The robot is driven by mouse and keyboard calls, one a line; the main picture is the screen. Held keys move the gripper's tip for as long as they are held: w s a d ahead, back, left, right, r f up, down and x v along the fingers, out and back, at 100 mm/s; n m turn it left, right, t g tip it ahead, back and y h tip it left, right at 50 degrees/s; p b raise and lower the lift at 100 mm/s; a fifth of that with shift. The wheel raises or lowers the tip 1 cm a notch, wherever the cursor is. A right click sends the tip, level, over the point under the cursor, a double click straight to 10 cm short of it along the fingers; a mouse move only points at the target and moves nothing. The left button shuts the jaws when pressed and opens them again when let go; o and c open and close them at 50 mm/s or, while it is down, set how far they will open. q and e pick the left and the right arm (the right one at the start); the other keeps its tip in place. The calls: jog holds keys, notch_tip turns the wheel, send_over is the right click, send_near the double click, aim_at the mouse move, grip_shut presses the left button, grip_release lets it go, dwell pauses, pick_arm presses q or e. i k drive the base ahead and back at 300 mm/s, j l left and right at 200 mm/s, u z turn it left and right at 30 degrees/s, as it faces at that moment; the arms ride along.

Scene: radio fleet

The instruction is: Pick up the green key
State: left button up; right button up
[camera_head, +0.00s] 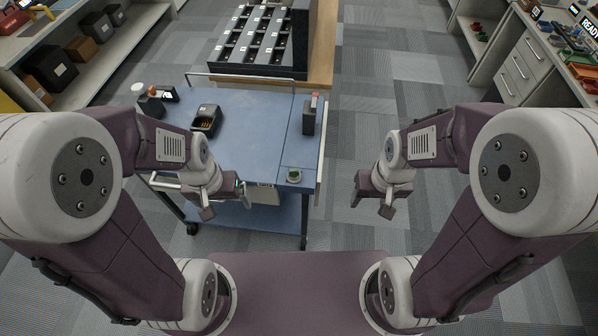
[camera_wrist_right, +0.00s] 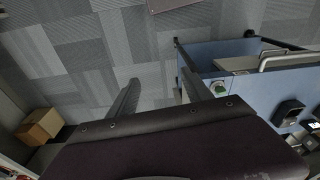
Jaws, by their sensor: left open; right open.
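A small round green-and-white item (camera_head: 294,175) sits on the near right corner of the blue cart top (camera_head: 255,135). It also shows in the right wrist view (camera_wrist_right: 219,88), right of the fingers. It is too small to tell whether it is the green key. My left gripper (camera_head: 227,204) is open and empty, in front of the cart's near edge, left of the green item. My right gripper (camera_head: 372,205) is open and empty over the floor, right of the cart. Its spread fingers show in the right wrist view (camera_wrist_right: 158,90).
On the cart stand a dark upright radio (camera_head: 309,115), a black charger (camera_head: 207,119) and small dark items at the left. A black slotted rack (camera_head: 256,40) stands behind. Shelves (camera_head: 70,60) line the left, drawers (camera_head: 522,65) the right. Floor right of the cart is clear.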

aim_at(293, 173)
jog(key=i+l+u, duration=0.25)
jog(key=l+u, duration=0.25)
jog(key=i+l+u, duration=0.2)
jog(key=l+u, duration=0.8)
jog(key=l, duration=0.2)
jog(key=l+u, duration=0.5)
jog(key=l, duration=0.15)
jog(key=l+u, duration=0.2)
jog(key=l, duration=0.15)
